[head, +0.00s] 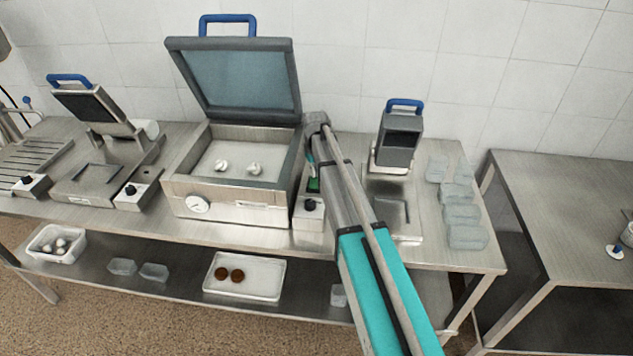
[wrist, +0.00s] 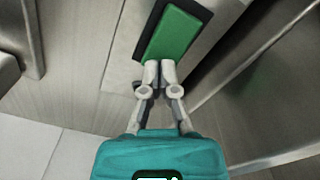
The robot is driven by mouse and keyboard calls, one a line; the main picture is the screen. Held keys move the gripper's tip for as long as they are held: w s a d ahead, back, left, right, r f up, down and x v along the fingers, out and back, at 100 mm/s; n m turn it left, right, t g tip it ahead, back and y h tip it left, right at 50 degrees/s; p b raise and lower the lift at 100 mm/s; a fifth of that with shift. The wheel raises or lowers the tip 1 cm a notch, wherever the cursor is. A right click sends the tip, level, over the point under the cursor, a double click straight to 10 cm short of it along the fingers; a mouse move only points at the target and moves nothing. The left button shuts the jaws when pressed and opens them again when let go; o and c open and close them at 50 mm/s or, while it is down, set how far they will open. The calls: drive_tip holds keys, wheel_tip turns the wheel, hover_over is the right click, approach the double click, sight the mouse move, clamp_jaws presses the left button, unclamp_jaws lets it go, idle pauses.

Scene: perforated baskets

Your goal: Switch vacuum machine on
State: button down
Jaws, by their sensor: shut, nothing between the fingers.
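The vacuum machine (head: 240,212) is a steel box on the table with a round gauge on its front. Its glass lid (head: 236,80) with a blue handle stands open. Two small white pieces lie inside the chamber. A green switch (head: 314,185) sits on a small panel at the machine's right side, and it fills the top middle of the wrist view (wrist: 172,35). My gripper (wrist: 160,70) is shut and empty, its fingertips at the lower edge of the green switch. I cannot tell whether they touch it. In the head view my arm partly hides the gripper.
A black knob box (head: 312,207) stands just below the switch. A smaller machine (head: 400,140) is right of my arm, with several clear packs (head: 462,215) beyond it. Another machine (head: 95,120) stands left. The lower shelf holds a white tray (head: 262,293).

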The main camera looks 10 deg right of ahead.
sight(316, 179)
drive_tip(key=shift+f+b, duration=0.4)
drive_tip(key=shift+f, duration=0.1)
idle(0.3)
drive_tip(key=shift+r, duration=0.15)
drive_tip(key=shift+r+p, duration=3.45)
drive_tip(key=shift+p, duration=0.1)
drive_tip(key=shift+s+f, duration=0.1)
drive_tip(key=shift+s, duration=0.35)
drive_tip(key=s+f+m+b, duration=0.1)
drive_tip(key=s+m, duration=0.1)
drive_tip(key=s, duration=2.6)
drive_tip(key=shift+d+f+b, duration=0.25)
drive_tip(key=shift+d+b, duration=0.1)
drive_tip(key=shift+d, duration=0.1)
